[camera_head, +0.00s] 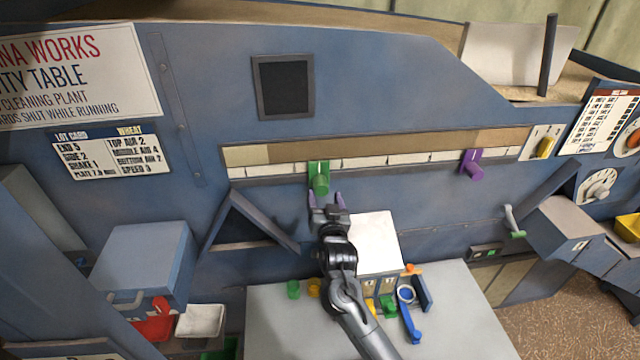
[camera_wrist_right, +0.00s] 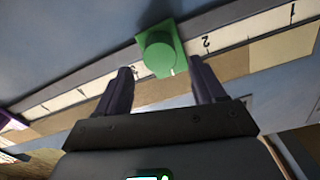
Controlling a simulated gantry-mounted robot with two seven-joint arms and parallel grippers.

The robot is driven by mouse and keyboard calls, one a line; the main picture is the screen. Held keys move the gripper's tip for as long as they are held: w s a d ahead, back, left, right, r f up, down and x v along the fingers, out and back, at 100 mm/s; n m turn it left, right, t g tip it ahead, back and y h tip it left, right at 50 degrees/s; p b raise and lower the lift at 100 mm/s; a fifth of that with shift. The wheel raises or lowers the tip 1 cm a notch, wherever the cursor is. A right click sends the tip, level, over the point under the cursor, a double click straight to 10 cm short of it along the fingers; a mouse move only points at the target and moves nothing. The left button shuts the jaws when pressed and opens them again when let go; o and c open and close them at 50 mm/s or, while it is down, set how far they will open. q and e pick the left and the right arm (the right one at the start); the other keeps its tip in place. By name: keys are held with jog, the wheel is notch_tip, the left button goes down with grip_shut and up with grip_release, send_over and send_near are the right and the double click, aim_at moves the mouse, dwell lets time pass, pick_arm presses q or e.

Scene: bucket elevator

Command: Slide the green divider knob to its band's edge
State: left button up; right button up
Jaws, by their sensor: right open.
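The green divider knob (camera_head: 319,179) sits on the long horizontal scale (camera_head: 390,159) on the blue machine front, left of the middle of the scale. In the right wrist view the green knob (camera_wrist_right: 160,54) shows ahead of the fingertips, beside the printed number 2. My right gripper (camera_head: 326,200) is open just below the knob in the head view. Its two dark fingers (camera_wrist_right: 160,85) are spread apart with the knob beyond and between their tips. I cannot tell whether either finger touches it. My left gripper is not in view.
A purple knob (camera_head: 472,164) sits farther right on the same scale. Below, a grey table (camera_head: 462,318) holds small coloured items. A blue box (camera_head: 143,262) juts out at lower left, and a crank with a green handle (camera_head: 513,226) stands at right. A lot card (camera_head: 110,152) hangs left.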

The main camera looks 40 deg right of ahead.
aim_at(322, 190)
jog(key=shift+p+x, duration=0.6)
jog(key=shift+x, duration=2.9)
jog(key=shift+a, duration=0.1)
grip_shut()
